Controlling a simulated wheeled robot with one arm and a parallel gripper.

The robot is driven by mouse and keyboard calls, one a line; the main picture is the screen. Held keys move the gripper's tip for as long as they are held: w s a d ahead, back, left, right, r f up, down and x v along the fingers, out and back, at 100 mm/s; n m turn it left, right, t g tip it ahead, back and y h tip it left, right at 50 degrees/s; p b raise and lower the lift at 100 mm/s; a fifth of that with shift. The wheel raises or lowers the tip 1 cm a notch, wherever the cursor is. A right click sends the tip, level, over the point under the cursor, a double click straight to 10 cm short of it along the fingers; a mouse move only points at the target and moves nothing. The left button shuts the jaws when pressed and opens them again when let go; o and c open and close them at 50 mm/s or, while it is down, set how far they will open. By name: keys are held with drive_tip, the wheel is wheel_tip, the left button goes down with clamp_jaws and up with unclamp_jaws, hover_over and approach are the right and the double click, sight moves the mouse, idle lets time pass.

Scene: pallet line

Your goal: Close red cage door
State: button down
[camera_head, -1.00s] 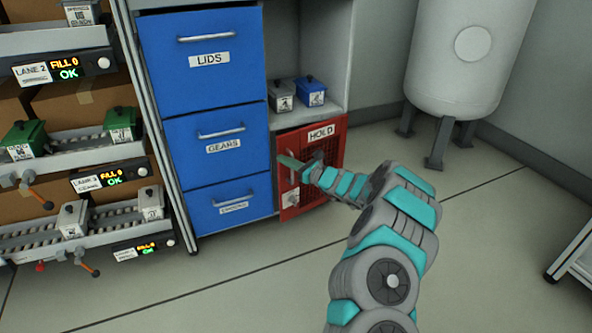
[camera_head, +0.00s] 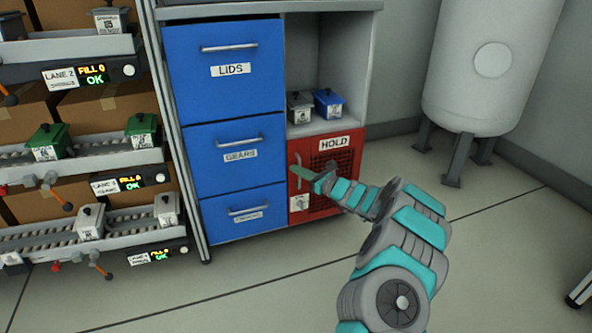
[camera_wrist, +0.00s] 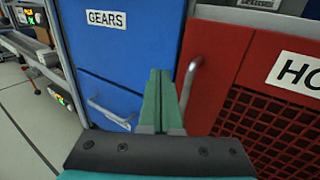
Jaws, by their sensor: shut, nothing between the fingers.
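The red cage door (camera_head: 349,162), labelled HOLD, sits at the lower right of the cabinet. In the head view it looks flush or nearly flush with the front; a small gap cannot be ruled out. Its mesh panel and label also show on the right of the wrist view (camera_wrist: 228,62). The door's grey bar handle (camera_wrist: 190,84) is upright near its left edge. My gripper (camera_head: 300,180) is in front of the door's left part, by the handle. In the wrist view its green fingers (camera_wrist: 158,98) are shut and empty, left of the handle; contact cannot be told.
Blue drawers labelled LIDS and GEARS (camera_head: 238,157) stand shut left of the door. An open shelf above it holds a grey box (camera_head: 300,107) and a blue box (camera_head: 328,103). A white tank (camera_head: 483,65) stands right. The floor in front is clear.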

drive_tip(key=s+d+p, duration=0.1)
drive_tip(key=s+d, duration=0.3)
drive_tip(key=s, duration=0.8)
drive_tip(key=s+a+r+n+g+y+p, duration=0.1)
drive_tip(key=s+a+r+n+g+y, duration=0.15)
drive_tip(key=s+a+r+n, duration=0.45)
drive_tip(key=s+a+r+n+g+y+p, duration=0.1)
drive_tip(key=s+a+r+n+g+p, duration=0.2)
drive_tip(key=a+r, duration=0.4)
drive_tip(key=s+a+r+n+g+h+p, duration=0.15)
drive_tip(key=s+r+n+g, duration=0.25)
drive_tip(key=s, duration=0.4)
drive_tip(key=s+a+r+n+g+h+b, duration=0.1)
drive_tip(key=s+a+r+n+g, duration=0.2)
drive_tip(key=s, duration=0.6)
drive_tip(key=s+d+f+n+g+h+p, duration=0.1)
drive_tip(key=s+d+n+g+h+p, duration=0.35)
drive_tip(key=s, duration=0.85)
drive_tip(key=s+d+n+t+h+p, duration=0.1)
drive_tip(key=s+d+h, duration=0.4)
drive_tip(key=d, duration=0.5)
drive_tip(key=s+d+f+n+t+h, duration=0.1)
drive_tip(key=s+d+n+h, duration=0.3)
drive_tip(key=s+d, duration=0.4)
drive_tip(key=shift+d+t+h+p, duration=0.35)
drive_tip(key=shift+d+t, duration=0.15)
drive_tip(key=shift+d, duration=0.7)
drive_tip(key=shift+s+f, duration=0.1)
